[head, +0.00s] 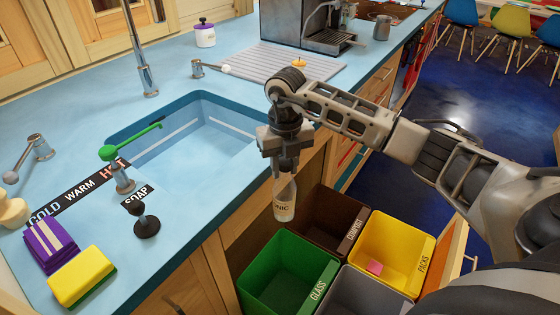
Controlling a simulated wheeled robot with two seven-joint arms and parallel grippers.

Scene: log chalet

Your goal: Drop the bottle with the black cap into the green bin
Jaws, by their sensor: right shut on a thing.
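My right gripper (284,165) points down in front of the counter edge. It is shut on the top of a clear bottle (284,200) with a pale label reading "NIC". The bottle hangs upright, and its cap is hidden inside the gripper. The green bin (262,262), labelled "GLASS", stands open below, slightly left of the bottle. In the picture the bottle's base is just above the back right of the green bin, near the brown bin. My left gripper is not in view.
A brown bin (345,208), a yellow bin (424,250) with a pink item inside, and a grey bin (362,292) adjoin the green one. The blue counter (205,235) with its sink (190,140) lies left. A sponge (82,277) sits on it.

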